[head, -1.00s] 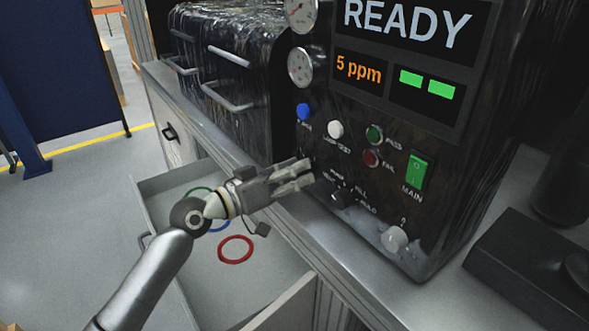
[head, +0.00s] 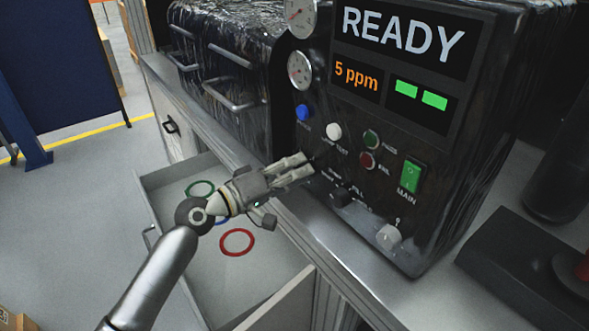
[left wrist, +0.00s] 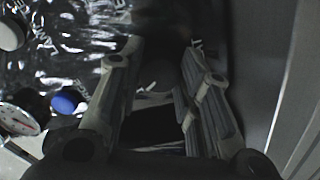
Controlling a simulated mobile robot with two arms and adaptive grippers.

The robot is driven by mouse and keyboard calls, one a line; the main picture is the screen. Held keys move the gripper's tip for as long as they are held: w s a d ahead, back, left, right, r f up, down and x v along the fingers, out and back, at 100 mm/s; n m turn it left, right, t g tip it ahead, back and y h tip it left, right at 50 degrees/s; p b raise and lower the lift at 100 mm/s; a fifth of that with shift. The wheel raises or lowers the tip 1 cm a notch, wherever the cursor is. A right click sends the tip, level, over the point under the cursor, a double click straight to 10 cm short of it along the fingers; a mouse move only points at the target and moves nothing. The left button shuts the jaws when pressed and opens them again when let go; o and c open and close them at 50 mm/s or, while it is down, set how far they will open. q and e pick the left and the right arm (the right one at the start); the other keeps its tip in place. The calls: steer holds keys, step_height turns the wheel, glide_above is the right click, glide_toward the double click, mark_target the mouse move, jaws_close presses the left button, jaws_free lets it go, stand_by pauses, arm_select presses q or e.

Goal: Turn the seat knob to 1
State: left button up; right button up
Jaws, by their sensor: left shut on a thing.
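My left gripper (head: 308,165) is at the front of the dark machine, below the white button and up-left of the black selector knob. In the head view the fingers hide this knob. I cannot read its name or pointer setting. A pale grey knob (head: 388,236) with a small mark above it stands free at the panel's lower right. My right gripper is not in view.
The panel has a black selector knob (head: 343,195), a blue button (head: 302,112), a white button (head: 334,131) and a green MAIN switch (head: 411,176). The screen (head: 405,35) says READY. An open drawer (head: 270,300) with coloured rings lies below my arm.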

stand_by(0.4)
arm_select(q)
steer(key=o, duration=1)
steer(key=shift+a, duration=0.1)
steer(key=v, duration=1.2)
